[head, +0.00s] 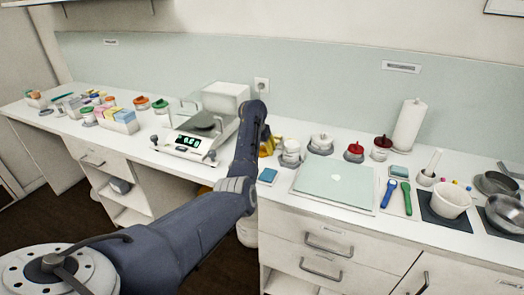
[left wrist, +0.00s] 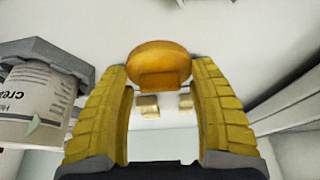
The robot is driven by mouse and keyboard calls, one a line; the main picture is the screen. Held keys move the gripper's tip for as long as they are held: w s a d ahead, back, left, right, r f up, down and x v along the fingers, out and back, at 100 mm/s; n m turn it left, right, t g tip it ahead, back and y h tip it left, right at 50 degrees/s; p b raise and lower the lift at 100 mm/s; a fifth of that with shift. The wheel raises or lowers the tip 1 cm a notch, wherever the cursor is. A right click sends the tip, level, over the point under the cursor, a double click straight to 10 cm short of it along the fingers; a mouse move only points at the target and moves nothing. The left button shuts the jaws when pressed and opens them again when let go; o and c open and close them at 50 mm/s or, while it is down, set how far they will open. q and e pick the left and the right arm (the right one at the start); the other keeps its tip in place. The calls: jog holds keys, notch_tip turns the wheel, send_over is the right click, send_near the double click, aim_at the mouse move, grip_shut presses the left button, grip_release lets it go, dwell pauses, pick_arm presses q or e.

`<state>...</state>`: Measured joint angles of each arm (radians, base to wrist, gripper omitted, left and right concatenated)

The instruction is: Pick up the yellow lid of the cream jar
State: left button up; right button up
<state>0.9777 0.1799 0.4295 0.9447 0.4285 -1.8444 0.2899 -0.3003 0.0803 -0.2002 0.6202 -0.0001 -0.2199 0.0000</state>
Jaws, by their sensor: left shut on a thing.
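My left gripper (head: 267,145) is low over the counter, just right of the scale, partly hidden behind my own arm. In the left wrist view its yellow fingers (left wrist: 162,82) are shut on the rounded yellow-orange lid (left wrist: 160,60), which sits between the fingertips. In the head view I cannot tell the lid apart from the yellow fingers. A white jar with a printed cream label (left wrist: 35,100) stands beside the fingers at the left of the wrist view, apart from the lid. My right gripper is not in view.
The scale (head: 195,135) stands left of my gripper. White jars (head: 291,150), red-topped pieces (head: 354,151) and a pale green board (head: 335,183) are to the right. A blue sponge (head: 268,176) lies near the front edge. Several coloured containers fill the left counter.

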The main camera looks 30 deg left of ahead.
pick_arm(q)
jog(key=shift+r, duration=0.15)
notch_tip(320, 180, up, 18)
jog(key=shift+w+d+f+m+h, duration=0.2)
jog(key=shift+d+f+m+h, duration=0.2)
jog(key=shift+d+f+m, duration=1.35)
jog(key=shift+w+d+f+m+h, duration=0.35)
jog(key=shift+d+f, duration=0.85)
jog(key=shift+d, duration=1.55)
jog(key=shift+w+d+f+m+h, duration=0.1)
jog(key=shift+d+f+m+h, duration=0.6)
jog(key=shift+d+f, duration=1.2)
jog(key=shift+d+f+y, duration=0.25)
jog(key=shift+d, duration=0.1)
jog(key=o, duration=0.8)
jog(key=shift+o, duration=0.5)
